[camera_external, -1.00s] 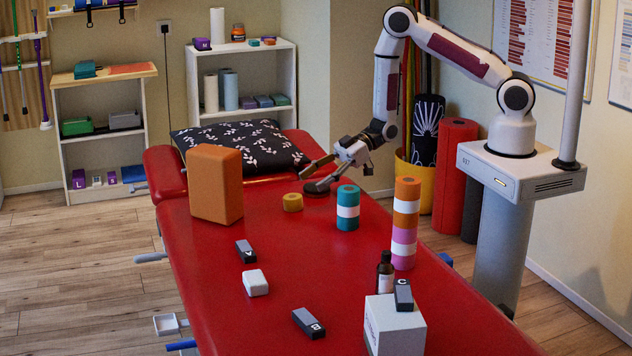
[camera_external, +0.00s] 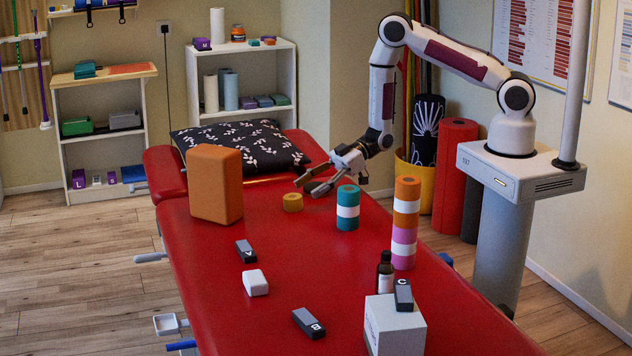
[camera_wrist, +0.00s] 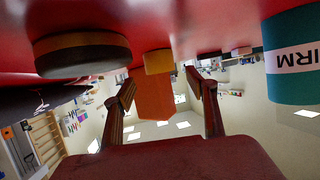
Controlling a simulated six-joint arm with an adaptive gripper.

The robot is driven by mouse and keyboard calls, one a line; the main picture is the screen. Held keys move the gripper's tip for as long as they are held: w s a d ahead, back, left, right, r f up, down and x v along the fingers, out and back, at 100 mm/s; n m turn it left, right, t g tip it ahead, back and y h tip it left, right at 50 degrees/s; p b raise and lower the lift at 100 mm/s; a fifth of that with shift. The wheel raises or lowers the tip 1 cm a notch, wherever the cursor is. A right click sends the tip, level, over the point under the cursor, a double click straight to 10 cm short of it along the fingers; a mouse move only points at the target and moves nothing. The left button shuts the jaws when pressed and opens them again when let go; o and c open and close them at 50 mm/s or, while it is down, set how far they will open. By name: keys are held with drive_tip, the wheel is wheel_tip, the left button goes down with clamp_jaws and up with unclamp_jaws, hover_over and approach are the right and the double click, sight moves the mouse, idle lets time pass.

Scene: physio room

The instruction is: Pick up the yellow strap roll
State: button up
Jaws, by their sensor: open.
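The yellow strap roll (camera_external: 292,202) lies on the red treatment table (camera_external: 215,265), left of the teal and white roll (camera_external: 347,208). My gripper (camera_external: 308,187) is open and empty, just right of the yellow roll and a little above the table, with its fingers pointing left toward it. In the wrist view, the yellow roll (camera_wrist: 158,62) shows beyond and between the two open fingers (camera_wrist: 161,86), apart from them. The orange block (camera_wrist: 153,98) stands behind it there.
A dark round disc (camera_wrist: 82,55) lies close by on the table. The orange block (camera_external: 215,184) stands left of the roll. A tall striped roll stack (camera_external: 405,222), bottle (camera_external: 385,272) and white box (camera_external: 394,328) stand nearer the front. Bare table lies in front of the roll.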

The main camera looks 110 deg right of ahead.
sight(294, 196)
drive_tip(key=shift+w, duration=0.2)
drive_tip(key=shift+x, duration=2.45)
drive_tip(key=shift+a+r, duration=0.1)
drive_tip(key=c, duration=1.2)
